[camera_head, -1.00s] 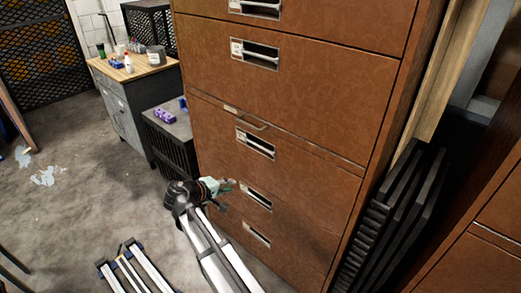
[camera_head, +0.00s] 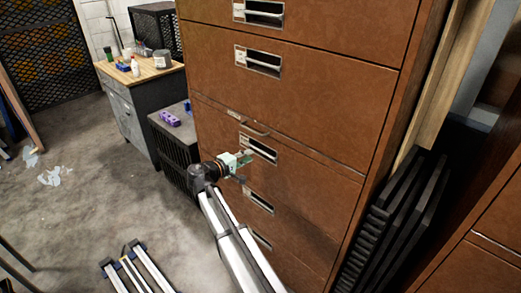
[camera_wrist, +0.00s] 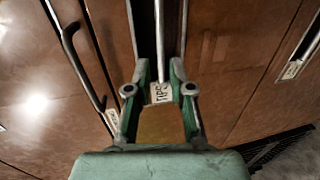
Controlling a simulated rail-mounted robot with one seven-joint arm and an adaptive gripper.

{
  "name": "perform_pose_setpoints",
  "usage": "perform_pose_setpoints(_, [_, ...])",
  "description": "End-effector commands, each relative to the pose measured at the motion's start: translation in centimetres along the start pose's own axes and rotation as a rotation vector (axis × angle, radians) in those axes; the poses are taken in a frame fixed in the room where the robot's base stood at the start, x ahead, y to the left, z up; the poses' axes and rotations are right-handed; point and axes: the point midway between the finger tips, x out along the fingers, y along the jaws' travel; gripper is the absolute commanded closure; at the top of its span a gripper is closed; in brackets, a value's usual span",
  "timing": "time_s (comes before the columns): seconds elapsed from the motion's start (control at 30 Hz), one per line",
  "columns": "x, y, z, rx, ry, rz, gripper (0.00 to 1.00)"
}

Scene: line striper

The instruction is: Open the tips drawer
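The tips drawer is in a tall brown cabinet. Its recessed handle (camera_head: 262,151) lies just below a projecting bar handle in the head view. In the wrist view its pale bar (camera_wrist: 166,40) runs up from a label (camera_wrist: 160,92) reading "TIPS". My gripper (camera_head: 246,165) is in front of the cabinet, just below the handle's left end in the head view. In the wrist view my gripper (camera_wrist: 160,82) is open, with the label and the near end of the bar showing between its fingertips. Contact cannot be told. The drawer front looks flush.
The projecting bar handle (camera_head: 254,130) is close above; it also shows in the wrist view (camera_wrist: 72,45). Another recessed handle (camera_head: 260,202) is below. Dark slatted panels (camera_head: 400,220) stand right of the cabinet. A workbench (camera_head: 135,85) stands at the back left. Floor on the left is mostly clear.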

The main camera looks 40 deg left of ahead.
Motion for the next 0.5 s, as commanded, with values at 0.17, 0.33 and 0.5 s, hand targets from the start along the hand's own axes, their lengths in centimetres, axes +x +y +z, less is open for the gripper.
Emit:
perform_pose_setpoints(0.17, [3.6,0.1,-0.1,-0.001,-0.003,-0.001,0.78])
perform_pose_setpoints(0.33, [6.1,0.1,-0.1,-0.001,-0.002,-0.001,0.78])
perform_pose_setpoints(0.5, [7.5,0.0,-0.1,-0.001,0.000,-0.001,0.78])
